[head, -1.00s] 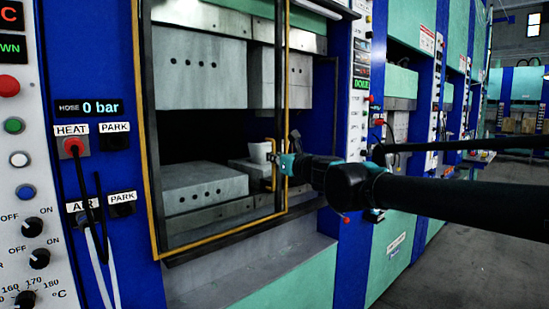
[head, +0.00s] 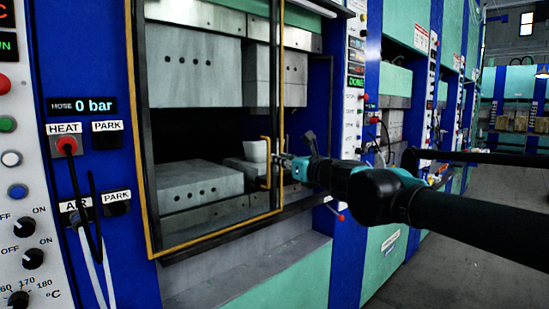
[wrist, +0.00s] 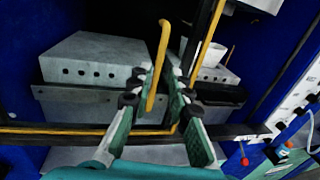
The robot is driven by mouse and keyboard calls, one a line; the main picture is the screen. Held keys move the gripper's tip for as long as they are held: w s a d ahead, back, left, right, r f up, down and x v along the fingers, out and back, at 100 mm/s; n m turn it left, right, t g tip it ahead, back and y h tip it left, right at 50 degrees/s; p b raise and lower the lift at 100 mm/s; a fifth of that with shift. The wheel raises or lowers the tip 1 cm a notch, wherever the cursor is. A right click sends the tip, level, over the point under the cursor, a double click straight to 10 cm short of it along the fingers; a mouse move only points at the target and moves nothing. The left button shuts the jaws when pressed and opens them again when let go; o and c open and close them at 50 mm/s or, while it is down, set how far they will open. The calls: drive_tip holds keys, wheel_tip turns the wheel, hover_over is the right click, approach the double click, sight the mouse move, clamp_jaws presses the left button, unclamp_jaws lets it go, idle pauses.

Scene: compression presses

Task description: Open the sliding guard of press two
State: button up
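The sliding guard (head: 140,130) of the press is a yellow-edged, dark-framed panel. It stands across the left and middle of the press opening, with a narrower gap at its right. Its yellow handle (head: 264,163) is an upright bar near the right edge; in the wrist view the handle (wrist: 158,60) rises between my finger pads. My gripper (head: 277,160) reaches in from the right at handle height. In the wrist view my gripper (wrist: 171,85) has its fingers spread, one on each side of the handle's lower part. I cannot tell whether either pad touches it.
Grey platens (head: 200,188) sit behind the guard. A white cup-like object (head: 256,151) shows near the handle. A control panel (head: 12,158) and hoses (head: 92,210) are at the left. A red-knobbed lever (head: 341,217) is below my wrist. Open floor (head: 455,240) lies at the right.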

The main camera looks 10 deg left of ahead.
drive_tip(key=shift+v, duration=2.05)
drive_tip(key=s+d+f+n+g+h, duration=0.15)
drive_tip(key=d+f+n, duration=0.35)
drive_tip(key=f+n, duration=0.65)
drive_tip(key=s+d+f+n+g+h, duration=0.15)
drive_tip(key=d+f+n+g, duration=0.35)
drive_tip(key=f, duration=1.1)
drive_tip(key=s+d+f+n+g+h, duration=0.1)
drive_tip(key=s+d+f+n+h, duration=0.3)
drive_tip(key=d+f, duration=0.6)
drive_tip(key=s+d+f+n+g+h, duration=0.1)
drive_tip(key=s+d+f+n+h, duration=0.4)
drive_tip(key=s+d+f+n, duration=0.2)
drive_tip(key=d+f, duration=0.2)
drive_tip(key=d, duration=0.1)
drive_tip(key=shift+f, duration=0.35)
drive_tip(key=shift+g, duration=0.25)
